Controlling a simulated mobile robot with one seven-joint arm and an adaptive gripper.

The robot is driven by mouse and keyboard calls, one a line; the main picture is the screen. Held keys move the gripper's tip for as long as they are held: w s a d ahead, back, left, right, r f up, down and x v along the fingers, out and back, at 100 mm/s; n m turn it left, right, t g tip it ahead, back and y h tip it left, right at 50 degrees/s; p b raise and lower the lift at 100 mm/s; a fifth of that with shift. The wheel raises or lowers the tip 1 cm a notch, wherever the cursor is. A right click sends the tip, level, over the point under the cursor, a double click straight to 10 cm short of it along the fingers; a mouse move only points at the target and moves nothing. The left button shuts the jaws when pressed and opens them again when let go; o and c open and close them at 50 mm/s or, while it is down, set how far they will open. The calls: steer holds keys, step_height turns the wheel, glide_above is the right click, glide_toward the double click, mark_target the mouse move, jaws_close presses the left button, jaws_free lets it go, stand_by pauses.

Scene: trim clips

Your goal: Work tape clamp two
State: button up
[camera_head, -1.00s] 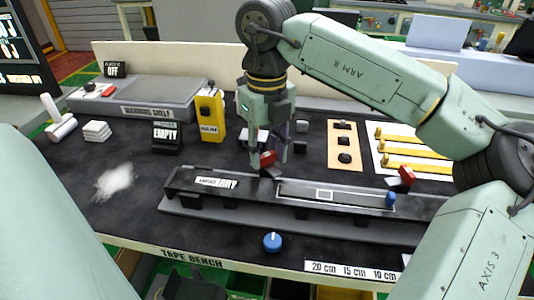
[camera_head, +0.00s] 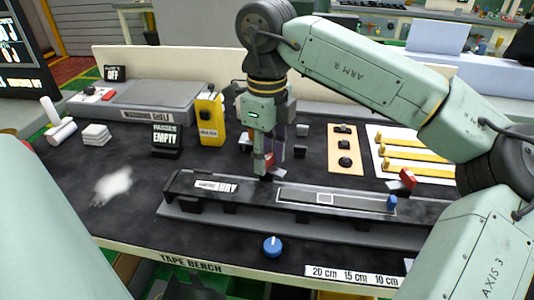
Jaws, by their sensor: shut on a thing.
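A long dark tape fixture (camera_head: 240,207) lies along the front of the bench. A red clamp lever (camera_head: 269,159) stands at its left part, mostly hidden by the fingers of my gripper (camera_head: 269,168). My gripper points down and is shut on this lever. A second red clamp lever (camera_head: 407,178) stands tilted at the right part of the fixture, apart from my gripper. I cannot read a number on either clamp. A blue slider (camera_head: 392,203) sits at the right end of the pale-outlined strip (camera_head: 345,200).
A blue knob (camera_head: 272,246) is on the front edge. A yellow box (camera_head: 209,119), an "EMPTY" sign (camera_head: 166,139) and a grey shelf (camera_head: 140,100) stand left and behind. A wooden board with black knobs (camera_head: 345,135) and yellow strips (camera_head: 415,153) lie behind right.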

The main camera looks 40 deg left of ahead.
mark_target(267, 158)
steer(key=o, duration=1.2)
steer(key=shift+c, duration=0.2)
step_height(267, 158, up, 12)
stand_by(0.4)
